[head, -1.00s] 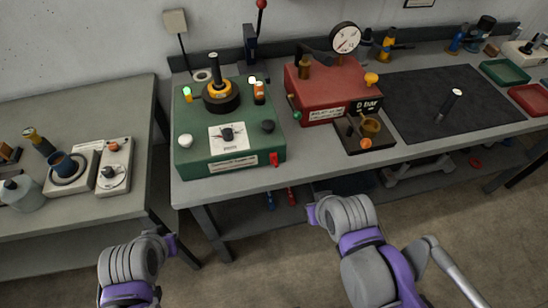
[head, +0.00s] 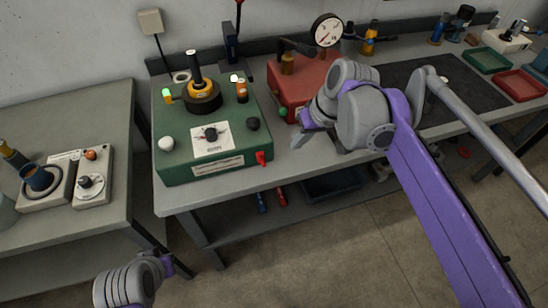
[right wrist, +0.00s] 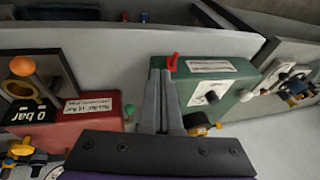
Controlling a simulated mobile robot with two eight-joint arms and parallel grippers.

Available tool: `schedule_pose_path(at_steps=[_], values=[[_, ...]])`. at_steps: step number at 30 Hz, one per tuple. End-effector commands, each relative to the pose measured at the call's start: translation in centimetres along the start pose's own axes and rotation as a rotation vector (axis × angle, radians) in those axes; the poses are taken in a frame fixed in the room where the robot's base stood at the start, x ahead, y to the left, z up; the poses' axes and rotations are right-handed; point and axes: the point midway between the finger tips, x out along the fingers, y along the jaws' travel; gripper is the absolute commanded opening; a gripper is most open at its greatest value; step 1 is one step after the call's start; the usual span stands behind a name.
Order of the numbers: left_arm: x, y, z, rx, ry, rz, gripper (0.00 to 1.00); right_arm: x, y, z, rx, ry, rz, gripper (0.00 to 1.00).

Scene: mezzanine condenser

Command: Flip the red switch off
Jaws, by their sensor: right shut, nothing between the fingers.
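The red switch (head: 261,158) is a small lever at the lower right of the front of the green box (head: 240,172). In the right wrist view the red switch (right wrist: 172,62) stands up just beyond the fingertips, on the edge of the green box (right wrist: 238,76). My right gripper (head: 297,141) is shut and empty, to the right of the switch and apart from it in the head view. Its fingers (right wrist: 161,72) point toward the switch. My left gripper (head: 172,266) is low at the left, away from the bench, its fingers not clear.
A red box (head: 283,72) with a pressure gauge (head: 327,30) stands right of the green box, partly behind my right arm. A second bench (head: 103,222) is at the left. A black mat (head: 468,90) lies farther right.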

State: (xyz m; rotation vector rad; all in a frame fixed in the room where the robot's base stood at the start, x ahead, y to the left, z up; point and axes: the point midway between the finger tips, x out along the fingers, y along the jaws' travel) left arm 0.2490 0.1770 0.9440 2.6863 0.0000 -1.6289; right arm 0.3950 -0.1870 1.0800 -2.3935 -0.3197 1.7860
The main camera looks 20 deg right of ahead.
Motion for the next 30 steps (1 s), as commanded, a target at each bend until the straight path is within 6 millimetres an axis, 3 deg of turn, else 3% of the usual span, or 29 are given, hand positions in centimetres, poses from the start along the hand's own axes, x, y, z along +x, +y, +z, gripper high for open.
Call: schedule_pose_path(at_steps=[3, 7, 20, 26, 30], values=[[0.6, 0.0, 0.6, 0.0, -0.005, 0.0, 0.0, -0.2, 0.6, -2.0, -0.003, -0.017, -0.043, 0.0], [0.8, 0.0, 0.8, 0.0, -0.007, 0.0, 0.0, -0.5, 0.8, -3.1, -0.007, -0.025, -0.07, 0.0], [0.8, 0.0, 0.8, 0.0, -0.007, 0.0, 0.0, -0.5, 0.8, -3.4, -0.01, -0.027, -0.078, 0.0], [0.9, 0.0, 0.9, 0.0, -0.008, 0.0, 0.0, 1.5, 0.6, -3.3, -0.012, -0.028, -0.078, 0.0], [1.1, 0.0, 1.1, 0.0, -0.009, 0.0, 0.0, 4.4, 0.3, -3.2, -0.012, -0.027, -0.078, 0.0]])
